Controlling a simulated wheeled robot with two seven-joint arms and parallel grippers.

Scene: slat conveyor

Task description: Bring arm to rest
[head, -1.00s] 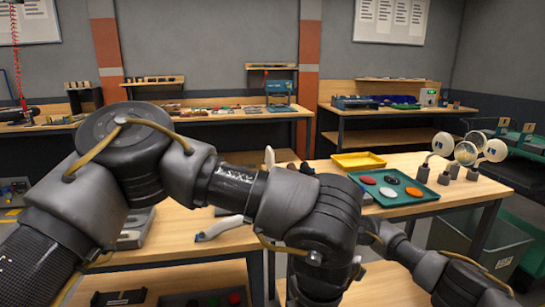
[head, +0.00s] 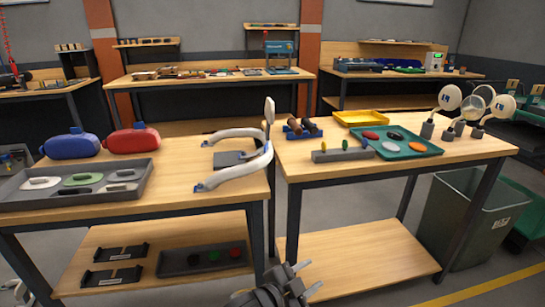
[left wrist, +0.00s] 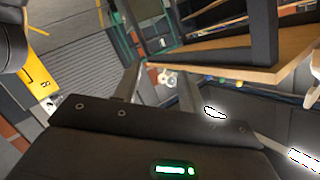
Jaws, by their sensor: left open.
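My left gripper (head: 308,276) shows at the bottom edge of the head view, right of centre. Its two grey fingers are spread apart with nothing between them. It is low, in front of the gap between the two near tables, below their tops and clear of them. Most of the left arm is out of the picture. In the left wrist view, a dark panel with a green light fills the lower part, and a table's edge (left wrist: 215,72) shows above it, tilted. My right gripper is not seen in either view.
The left table (head: 215,190) bears a grey tray (head: 105,193), blue and red cases and a white curved-arm stand (head: 238,180). The right table (head: 470,148) bears a green tray (head: 425,152) of ovals and a yellow tray (head: 360,119). A bin (head: 460,225) stands at right.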

